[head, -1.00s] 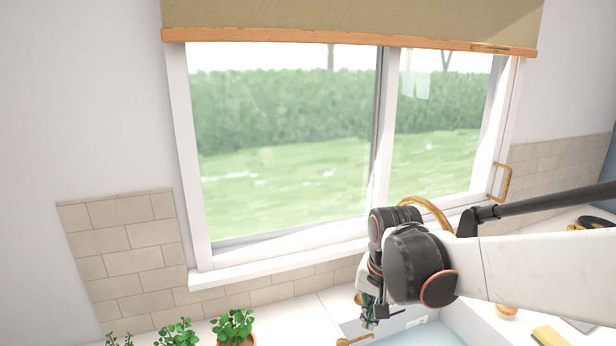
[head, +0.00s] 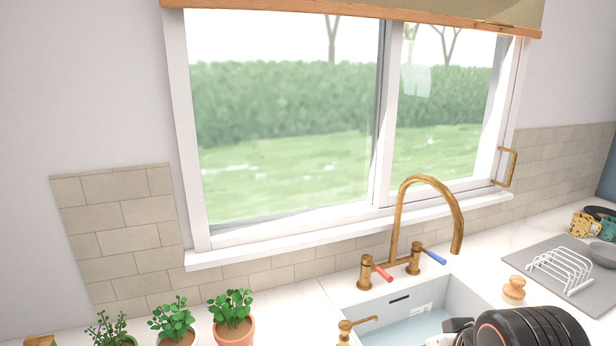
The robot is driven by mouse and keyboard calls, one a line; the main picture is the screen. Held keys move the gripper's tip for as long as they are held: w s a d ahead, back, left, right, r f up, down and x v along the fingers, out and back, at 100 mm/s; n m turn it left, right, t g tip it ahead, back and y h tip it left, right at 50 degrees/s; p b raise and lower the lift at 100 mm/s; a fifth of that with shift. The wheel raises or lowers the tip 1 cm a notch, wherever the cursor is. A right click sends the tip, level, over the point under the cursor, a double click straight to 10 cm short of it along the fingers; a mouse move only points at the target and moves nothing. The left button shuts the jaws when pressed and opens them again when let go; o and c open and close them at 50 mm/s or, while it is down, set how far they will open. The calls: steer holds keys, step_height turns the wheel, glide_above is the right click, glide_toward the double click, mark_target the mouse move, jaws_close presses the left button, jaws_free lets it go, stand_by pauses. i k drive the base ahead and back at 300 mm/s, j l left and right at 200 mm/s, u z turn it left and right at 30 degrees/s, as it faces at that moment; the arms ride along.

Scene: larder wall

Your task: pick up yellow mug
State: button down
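A yellow item (head: 583,225) with dark markings stands at the far right of the head view, on the counter beyond the drying mat. It looks like a mug, but it is small and I cannot make out its handle. A teal item (head: 607,229) is just right of it, cut by the frame edge. My arm shows only as black and white links at the bottom right, in front of the sink. My gripper is out of view.
A white dish rack (head: 560,270) stands on a grey mat (head: 531,245), with a grey bowl (head: 603,254) nearby. A wooden-handled brush (head: 514,289) sits between mat and sink (head: 352,296). A brass tap (head: 398,220) rises behind the sink. Potted plants (head: 233,328) line the left counter.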

mark_target(580, 225)
steer(key=z, duration=1.45)
steer(key=i+l+u, duration=0.15)
steer(key=i+l, duration=0.35)
steer(key=i+l+u, duration=0.2)
steer(key=i+l, duration=0.35)
steer(key=i+l+u, duration=0.15)
steer(key=i+l, duration=0.35)
steer(key=l, duration=0.15)
